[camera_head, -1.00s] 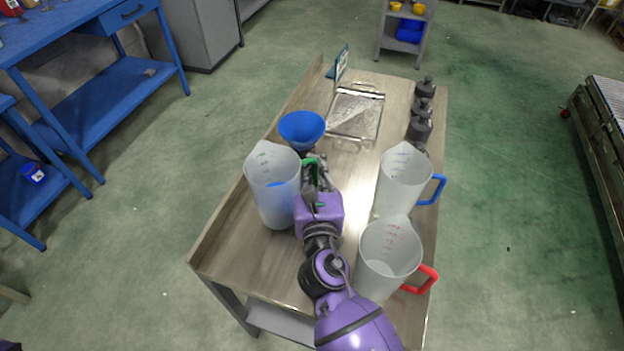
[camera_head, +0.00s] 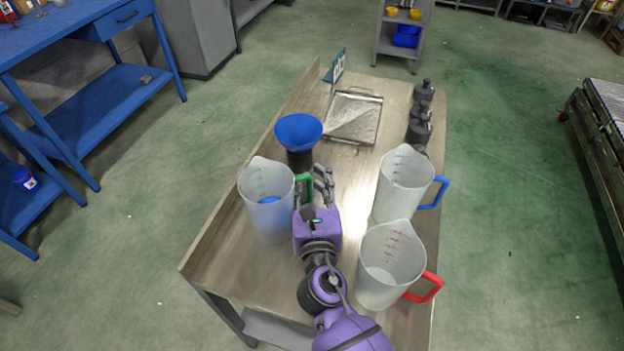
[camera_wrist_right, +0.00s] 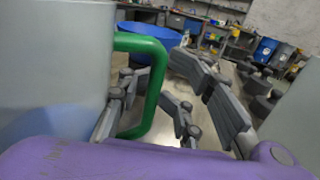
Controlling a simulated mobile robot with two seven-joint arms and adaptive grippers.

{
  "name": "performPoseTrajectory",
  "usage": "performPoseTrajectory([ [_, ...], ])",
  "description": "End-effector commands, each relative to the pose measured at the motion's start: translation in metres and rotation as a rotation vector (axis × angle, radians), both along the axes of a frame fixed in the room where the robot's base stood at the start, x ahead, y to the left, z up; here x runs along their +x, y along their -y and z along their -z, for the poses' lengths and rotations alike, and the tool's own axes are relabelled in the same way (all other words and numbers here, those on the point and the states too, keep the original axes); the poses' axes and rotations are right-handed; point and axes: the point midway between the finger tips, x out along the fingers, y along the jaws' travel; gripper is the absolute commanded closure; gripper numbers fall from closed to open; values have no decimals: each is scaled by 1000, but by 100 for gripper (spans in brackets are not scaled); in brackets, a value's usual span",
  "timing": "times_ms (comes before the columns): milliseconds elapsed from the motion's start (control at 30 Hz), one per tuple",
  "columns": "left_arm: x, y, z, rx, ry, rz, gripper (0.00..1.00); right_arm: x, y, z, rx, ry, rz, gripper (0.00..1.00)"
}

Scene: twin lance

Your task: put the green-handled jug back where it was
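The green-handled jug (camera_head: 262,185) is a translucent measuring jug, upright on the left side of the bench top, with blue showing low through its wall. Its green handle (camera_head: 305,181) faces right, towards my right gripper (camera_head: 316,182). In the right wrist view the green handle (camera_wrist_right: 151,90) shows close up. The fingers of my right gripper (camera_wrist_right: 165,95) are spread wide, with the handle near the left finger and a gap to the right finger. Exact contact is hard to tell. My left gripper is not in view.
A blue funnel (camera_head: 298,130) on a dark holder stands just behind the jug. A blue-handled jug (camera_head: 402,185) and a red-handled jug (camera_head: 388,265) stand on the right. A metal tray (camera_head: 353,117) and dark bottles (camera_head: 419,128) are farther back. The bench (camera_head: 225,240) has a raised left edge.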

Motion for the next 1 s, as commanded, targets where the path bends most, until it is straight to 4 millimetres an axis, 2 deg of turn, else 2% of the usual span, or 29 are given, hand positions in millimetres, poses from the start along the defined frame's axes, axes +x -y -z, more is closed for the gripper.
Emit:
performPoseTrajectory([
  [300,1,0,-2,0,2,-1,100,0,0,-5,0,2,-1,73],
  [367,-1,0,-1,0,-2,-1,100,-6,0,-3,-1,-1,0,73],
  [800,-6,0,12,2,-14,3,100,-94,7,-1,1,-4,0,73],
  [1000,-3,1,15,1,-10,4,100,-116,9,-3,0,-2,0,73],
])
